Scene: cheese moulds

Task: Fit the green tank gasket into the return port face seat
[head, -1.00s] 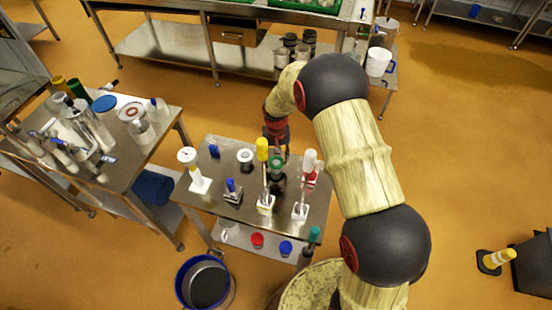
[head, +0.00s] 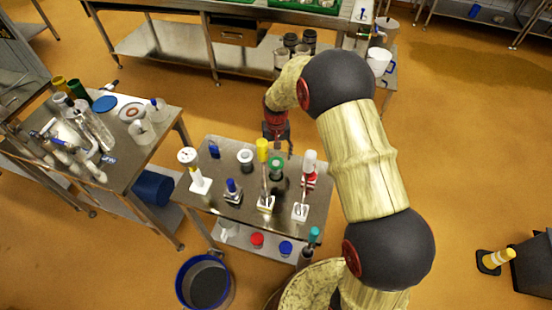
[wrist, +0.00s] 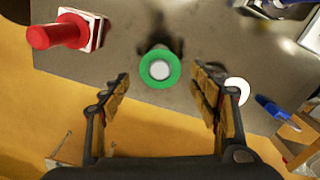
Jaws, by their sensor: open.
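The green tank gasket (head: 276,162) is a green ring at the far part of the small steel table. In the wrist view the green ring (wrist: 147,69) lies around a pale round centre, over a dark fitting. I cannot tell whether that fitting is the return port or whether the ring is fully seated. My gripper (wrist: 163,80) is open and empty, its two fingers apart on either side of the ring's line, not touching it. In the head view my gripper (head: 280,146) hangs just beyond the ring, near the table's far edge.
A red cylinder on a white base (wrist: 60,35) stands beside the ring. A white-topped round part (head: 245,156) is on its other side. A yellow-topped tool (head: 262,150) and a white-topped tool (head: 310,158) stand close. The side table (head: 170,130) holds bottles.

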